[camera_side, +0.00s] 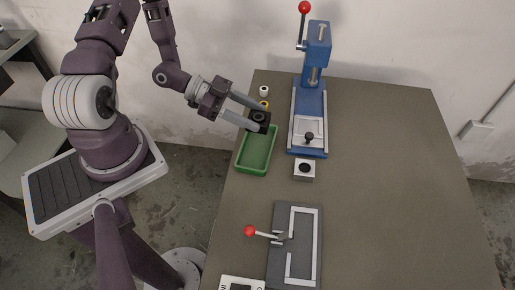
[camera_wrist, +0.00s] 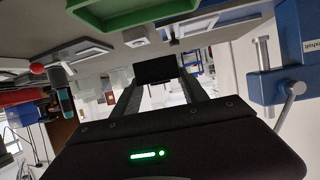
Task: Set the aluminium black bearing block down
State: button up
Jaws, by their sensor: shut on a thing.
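My gripper (camera_side: 250,114) is shut on the black bearing block (camera_side: 259,117), a dark square block with a round opening in its face. In the side view the gripper reaches in from the left and holds the block over or beside the far end of the green tray (camera_side: 270,148); the gap below it cannot be judged. In the wrist view the block (camera_wrist: 155,72) is a dark square between the two fingers. The green tray (camera_wrist: 150,18) shows at the top of the wrist view. Its visible floor is empty.
A blue press (camera_side: 316,95) with a red-knobbed lever stands right of the tray. A silver block with a dark bore (camera_side: 304,169) sits before it. Small white and yellow parts (camera_side: 264,90) stand behind the held block. A grey clamp fixture (camera_side: 295,245) lies nearer. The table's right side is clear.

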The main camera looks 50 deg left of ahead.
aim_at(252, 148)
notch_tip(252, 148, down, 10)
jog(key=shift+s+r, duration=0.1)
jog(key=shift+s, duration=0.05)
jog(key=o, duration=1.6)
jog(key=shift+f, duration=0.2)
jog(key=shift+r, duration=0.1)
